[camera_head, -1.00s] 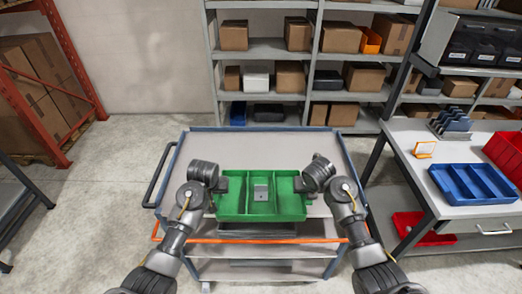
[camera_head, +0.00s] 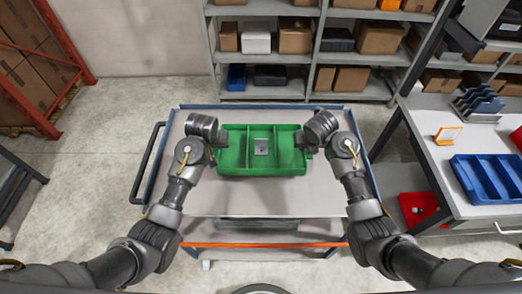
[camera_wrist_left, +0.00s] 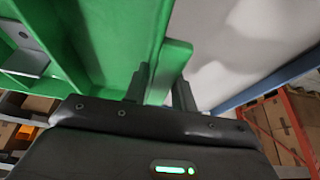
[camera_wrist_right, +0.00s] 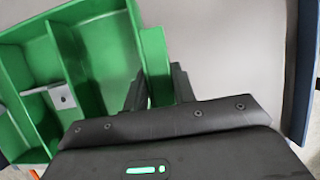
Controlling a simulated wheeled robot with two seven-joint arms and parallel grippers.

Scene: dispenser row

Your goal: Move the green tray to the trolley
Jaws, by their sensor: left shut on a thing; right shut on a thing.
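The green tray (camera_head: 262,168) is over the upper deck of the trolley (camera_head: 262,203), in the middle of the head view. It has compartments, and a small grey metal piece (camera_head: 261,147) lies in the middle one. My left gripper (camera_head: 222,139) is shut on the tray's left end wall, and the left wrist view shows its fingers (camera_wrist_left: 160,85) on either side of it. My right gripper (camera_head: 302,139) is shut on the right end wall, also seen in the right wrist view (camera_wrist_right: 157,85). Whether the tray touches the deck is hard to tell.
Shelves with boxes (camera_head: 295,38) stand behind the trolley. The deck's front part is clear.

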